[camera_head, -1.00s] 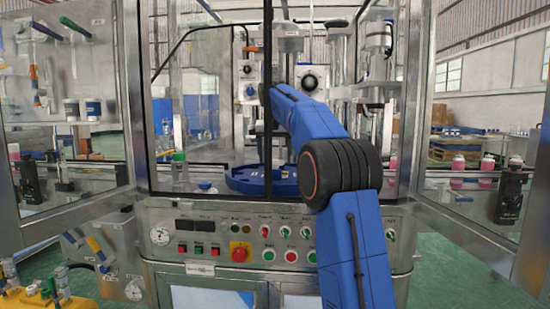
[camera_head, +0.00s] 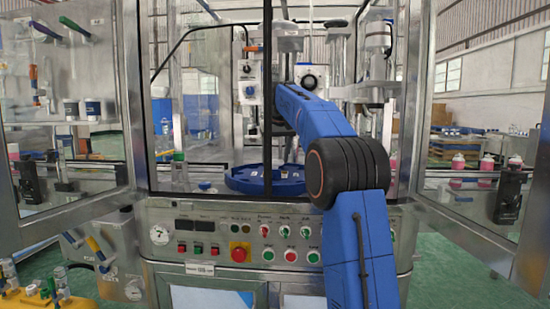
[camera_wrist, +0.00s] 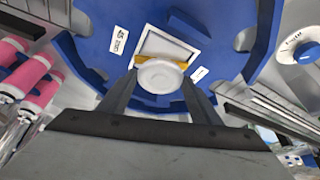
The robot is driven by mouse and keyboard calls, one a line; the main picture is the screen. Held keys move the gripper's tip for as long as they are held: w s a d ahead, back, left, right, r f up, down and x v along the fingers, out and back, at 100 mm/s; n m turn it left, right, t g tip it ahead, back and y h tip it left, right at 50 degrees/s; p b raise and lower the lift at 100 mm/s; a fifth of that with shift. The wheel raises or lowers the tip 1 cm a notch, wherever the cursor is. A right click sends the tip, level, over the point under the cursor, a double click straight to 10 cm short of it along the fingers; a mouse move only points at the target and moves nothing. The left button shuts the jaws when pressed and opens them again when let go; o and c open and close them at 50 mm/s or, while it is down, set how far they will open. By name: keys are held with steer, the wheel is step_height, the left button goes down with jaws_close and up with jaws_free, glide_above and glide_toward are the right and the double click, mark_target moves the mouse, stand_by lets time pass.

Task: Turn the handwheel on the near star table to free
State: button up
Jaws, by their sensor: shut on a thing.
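The near star table is a blue plate low inside the machine in the head view (camera_head: 240,181) and fills the top of the wrist view (camera_wrist: 85,75). In the wrist view a round white part, which looks like the handwheel (camera_wrist: 160,75), sits in front of a pale square plate on the table. My gripper (camera_wrist: 160,88) is shut on the handwheel, one dark finger on each side. Small white labels lie to its left (camera_wrist: 118,40) and right (camera_wrist: 199,73), too blurred to read. In the head view my blue arm hides my gripper and the handwheel.
A control panel (camera_head: 215,224) with buttons and a red emergency stop (camera_head: 240,252) runs below the table. Glass doors stand open at both sides. Pink bottles (camera_wrist: 30,75) are at the left of the wrist view, and a white dial (camera_wrist: 300,45) is at the right.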

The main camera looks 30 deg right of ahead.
steer(key=n, duration=0.1)
steer(key=n+y, duration=0.1)
steer(key=n, duration=0.1)
steer(key=n+y, duration=0.1)
steer(key=n, duration=0.1)
steer(key=shift+d, duration=0.3)
stand_by(0.4)
steer(key=o, duration=1.1)
steer(key=shift+c, duration=0.2)
steer(key=shift+r, duration=0.1)
